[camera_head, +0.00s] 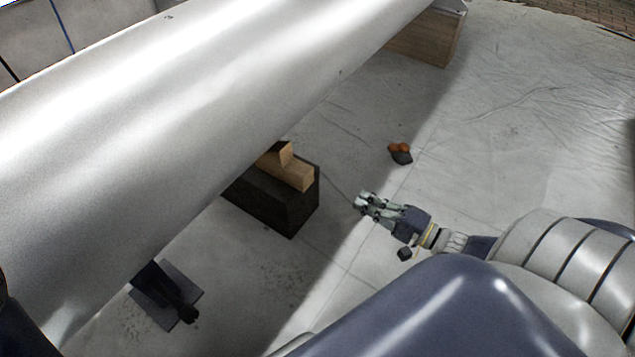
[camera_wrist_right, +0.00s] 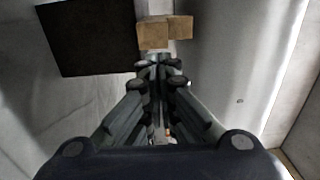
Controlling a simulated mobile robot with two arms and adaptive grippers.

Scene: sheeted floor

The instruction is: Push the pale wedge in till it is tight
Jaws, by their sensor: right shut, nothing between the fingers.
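A dark block (camera_head: 270,203) stands on the sheeted floor beside a big silver pipe (camera_head: 190,95). Two pale wooden pieces lie on its top, close to the pipe: a longer one (camera_head: 292,174) and a smaller one (camera_head: 286,152). I cannot tell for sure which is the pale wedge, nor whether either touches the pipe. My right gripper (camera_head: 362,202) is shut and empty, to the right of the block and apart from it. In the right wrist view its fingertips (camera_wrist_right: 158,66) point towards the wooden pieces (camera_wrist_right: 153,34), with the dark block (camera_wrist_right: 90,38) to the left.
A small dark object with orange round parts (camera_head: 400,152) lies on the floor beyond my right gripper. A dark plate with a dark fitting (camera_head: 168,292) is at lower left. A wooden block (camera_head: 428,38) stands under the pipe's far end.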

